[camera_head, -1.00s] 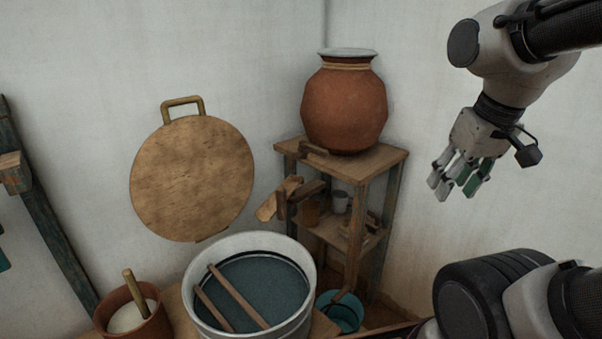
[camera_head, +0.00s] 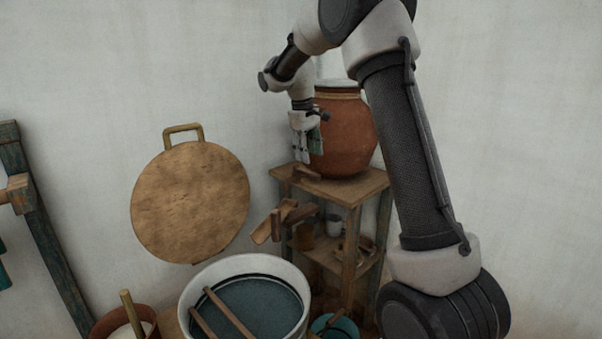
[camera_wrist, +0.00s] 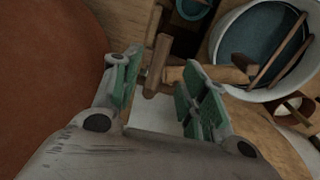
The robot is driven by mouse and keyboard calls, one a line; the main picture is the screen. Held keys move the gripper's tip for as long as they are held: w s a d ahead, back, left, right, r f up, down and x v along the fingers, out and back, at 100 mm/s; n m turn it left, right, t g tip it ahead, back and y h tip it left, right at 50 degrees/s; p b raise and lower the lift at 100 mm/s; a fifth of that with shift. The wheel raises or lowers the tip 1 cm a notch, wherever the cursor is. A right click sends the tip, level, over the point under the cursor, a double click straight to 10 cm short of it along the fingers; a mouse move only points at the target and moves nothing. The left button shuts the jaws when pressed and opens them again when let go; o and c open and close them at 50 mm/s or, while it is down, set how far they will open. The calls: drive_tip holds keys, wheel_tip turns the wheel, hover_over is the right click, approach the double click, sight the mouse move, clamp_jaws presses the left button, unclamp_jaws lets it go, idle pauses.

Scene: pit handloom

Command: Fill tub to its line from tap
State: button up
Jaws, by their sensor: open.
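The large pale tub (camera_head: 296,318) stands low in front, holding dark blue liquid; a dark line runs round its inner wall above the liquid's far edge. It also shows at the upper right of the wrist view (camera_wrist: 226,30). No stream of water is visible. My gripper (camera_head: 309,160) is open and empty, pointing down in front of the pot, just above the tap.
The pot stands on a wooden stand (camera_head: 345,190) with small vessels on its lower shelf. Two sticks (camera_head: 228,312) cross the tub. A round wooden lid (camera_head: 190,203) leans at the wall. A teal bucket (camera_head: 345,328) sits beside the tub.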

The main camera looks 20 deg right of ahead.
sight(311, 173)
drive_tip(key=f, duration=0.5)
drive_tip(key=d+f, duration=0.1)
drive_tip(key=f, duration=0.1)
drive_tip(key=shift+w+d+f, duration=0.1)
drive_tip(key=shift+w+f, duration=0.05)
drive_tip(key=shift+w, duration=0.1)
clamp_jaws()
